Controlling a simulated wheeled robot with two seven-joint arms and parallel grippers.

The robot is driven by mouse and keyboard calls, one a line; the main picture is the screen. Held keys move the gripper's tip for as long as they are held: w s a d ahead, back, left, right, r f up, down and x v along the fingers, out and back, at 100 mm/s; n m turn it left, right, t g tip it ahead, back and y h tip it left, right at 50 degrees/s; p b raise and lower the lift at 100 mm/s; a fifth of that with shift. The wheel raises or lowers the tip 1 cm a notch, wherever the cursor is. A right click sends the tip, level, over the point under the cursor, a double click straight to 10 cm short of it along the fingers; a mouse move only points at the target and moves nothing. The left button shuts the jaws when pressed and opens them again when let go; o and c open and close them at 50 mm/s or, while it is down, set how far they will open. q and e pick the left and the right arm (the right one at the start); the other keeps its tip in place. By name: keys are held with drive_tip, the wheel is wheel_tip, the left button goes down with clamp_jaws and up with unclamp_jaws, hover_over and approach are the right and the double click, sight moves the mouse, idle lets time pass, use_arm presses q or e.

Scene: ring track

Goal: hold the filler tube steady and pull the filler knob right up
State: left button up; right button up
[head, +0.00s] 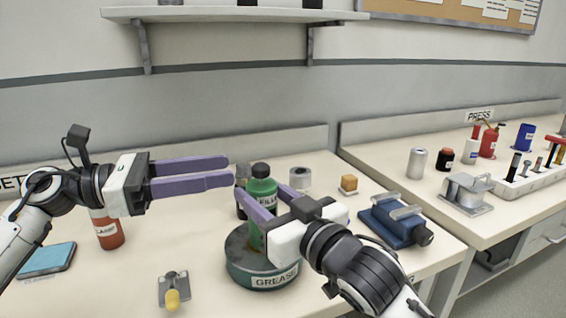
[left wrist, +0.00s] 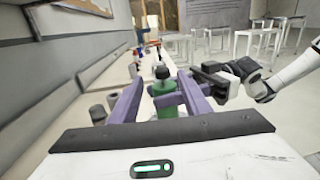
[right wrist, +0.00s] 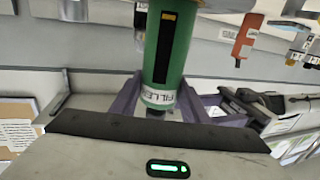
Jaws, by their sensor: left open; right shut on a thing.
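The green filler tube (head: 262,190) stands upright on the round grease tin (head: 240,268). Its black filler knob (head: 261,170) sits low on the tube's top. My right gripper (head: 262,196) is shut on the tube below the knob. In the right wrist view the tube (right wrist: 163,75), with its dark slot and label, is between the fingers. My left gripper (head: 231,170) is open and empty, left of the knob at about its height, fingers pointing at it. In the left wrist view the knob (left wrist: 162,72) shows between and beyond the open fingers. The tube's lower part is partly hidden by my right gripper.
A dark bottle (head: 241,203) stands close behind the tube, and a grey can (head: 300,178) right of it. A yellow-knobbed fitting (head: 173,290) is in front. A blue vise (head: 390,222) stands right.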

sight(261, 174)
use_arm(q)
drive_tip(key=x, duration=1.2)
drive_tip(key=shift+s, duration=0.15)
drive_tip(key=shift+d, duration=0.1)
drive_tip(key=shift+r, duration=0.1)
clamp_jaws()
